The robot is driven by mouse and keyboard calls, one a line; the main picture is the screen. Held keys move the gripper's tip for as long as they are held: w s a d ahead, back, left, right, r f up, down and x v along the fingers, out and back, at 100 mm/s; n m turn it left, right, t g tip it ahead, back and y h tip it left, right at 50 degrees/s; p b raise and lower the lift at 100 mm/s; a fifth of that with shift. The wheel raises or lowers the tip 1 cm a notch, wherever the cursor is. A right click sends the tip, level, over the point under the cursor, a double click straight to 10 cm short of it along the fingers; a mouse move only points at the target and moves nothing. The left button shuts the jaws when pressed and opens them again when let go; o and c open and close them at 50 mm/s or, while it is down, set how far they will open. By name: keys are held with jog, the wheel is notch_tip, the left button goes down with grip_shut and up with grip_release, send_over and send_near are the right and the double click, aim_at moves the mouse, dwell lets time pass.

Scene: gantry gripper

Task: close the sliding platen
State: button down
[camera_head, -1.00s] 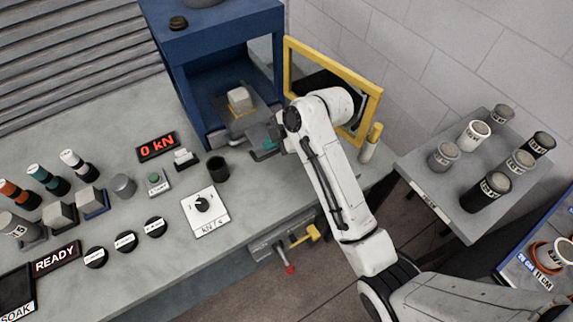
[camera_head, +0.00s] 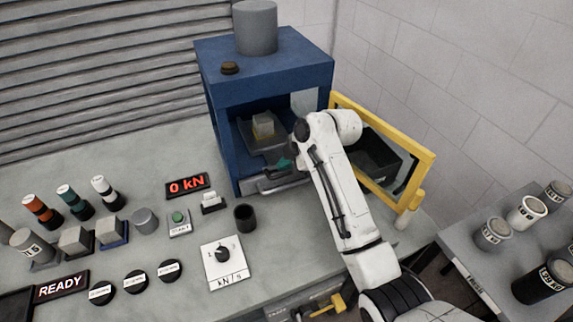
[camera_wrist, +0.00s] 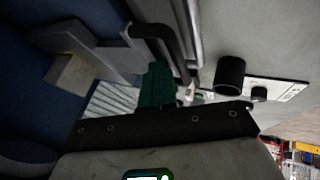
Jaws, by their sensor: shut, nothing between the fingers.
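The sliding platen (camera_head: 266,144) is a grey plate low inside the blue press frame (camera_head: 222,125), with a pale cube (camera_head: 263,126) on it. In the wrist view the green fingers (camera_wrist: 157,85) are together and empty, close beside the dark handle bar (camera_wrist: 160,42). I cannot tell whether they touch it. The cube (camera_wrist: 72,72) shows at left there.
A yellow-framed guard door (camera_head: 425,165) stands open right of the press. A black cup (camera_head: 245,217), a knob panel (camera_head: 223,262) and a small switch (camera_head: 213,203) stand on the bench in front. A side table (camera_head: 490,265) with cylinders is at right.

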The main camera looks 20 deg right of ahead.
jog(key=shift+w+r, duration=0.2)
jog(key=shift+r, duration=0.05)
jog(key=s+r+p, duration=0.1)
jog(key=s+r, duration=1.2)
jog(key=s, duration=0.1)
jog(key=s+d+f+m+g+h, duration=0.1)
jog(key=s+f+m+g+h, duration=0.1)
jog(key=s+f+m, duration=0.95)
jog(key=s+d+f+m+g+h, duration=0.1)
jog(key=s+d+f+m, duration=0.1)
jog(key=s+f, duration=0.4)
jog(key=s+d+f+m+g+h, duration=0.1)
jog(key=s+d+f+m, duration=0.2)
jog(key=s+f, duration=0.3)
jog(key=s, duration=0.5)
jog(key=shift+s+d+f+m+g+h, duration=0.15)
jog(key=shift+s+f+m+g+h, duration=0.1)
jog(key=shift+s+m+g+h, duration=0.15)
